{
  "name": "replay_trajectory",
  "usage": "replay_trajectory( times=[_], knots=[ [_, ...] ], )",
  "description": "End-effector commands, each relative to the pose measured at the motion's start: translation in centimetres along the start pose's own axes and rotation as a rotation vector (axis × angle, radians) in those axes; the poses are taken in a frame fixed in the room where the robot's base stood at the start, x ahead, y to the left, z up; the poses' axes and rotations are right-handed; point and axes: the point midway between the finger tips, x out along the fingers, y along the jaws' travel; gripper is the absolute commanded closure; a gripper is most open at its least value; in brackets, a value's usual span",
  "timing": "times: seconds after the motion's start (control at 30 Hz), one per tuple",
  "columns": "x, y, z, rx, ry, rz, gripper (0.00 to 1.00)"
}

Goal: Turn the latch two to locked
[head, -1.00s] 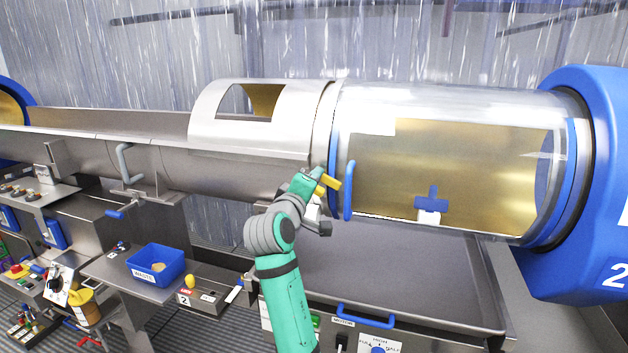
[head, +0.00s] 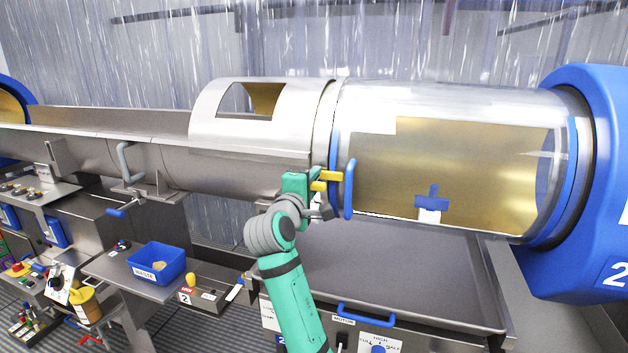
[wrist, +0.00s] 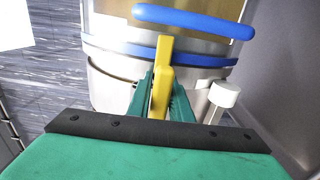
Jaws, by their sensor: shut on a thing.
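The yellow latch lever (head: 331,175) is at the left end of the clear drum (head: 450,170), beside the blue ring and the blue handle (head: 349,190). My gripper (head: 312,184) is at the lever, reaching in from the left. In the wrist view my gripper (wrist: 161,93) has its green fingers on both sides of the yellow lever (wrist: 164,62) and is shut on it. The lever points toward the blue handle bar (wrist: 195,20) and crosses the blue ring (wrist: 110,46). Part of the lever is hidden between the fingers.
A white knob (wrist: 225,93) stands close to the right of my fingers in the wrist view. A steel tray (head: 400,270) with a blue handle (head: 364,315) lies below the drum. A blue waste bin (head: 158,263) stands at the lower left.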

Motion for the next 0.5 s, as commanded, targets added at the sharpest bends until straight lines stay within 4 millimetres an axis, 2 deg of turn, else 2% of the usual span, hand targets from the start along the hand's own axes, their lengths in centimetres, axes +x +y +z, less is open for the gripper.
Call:
replay_trajectory(
  times=[0.23, 0.27, 0.3, 0.5],
  knots=[
    [-0.03, -0.12, -0.13, -0.002, 0.001, -0.002, 1.00],
    [-0.03, -0.13, -0.13, -0.002, 0.001, -0.002, 0.77],
    [-0.03, -0.12, -0.12, -0.002, 0.001, -0.002, 0.67],
    [-0.01, -0.06, -0.07, 0.000, 0.001, -0.001, 0.66]
  ],
)
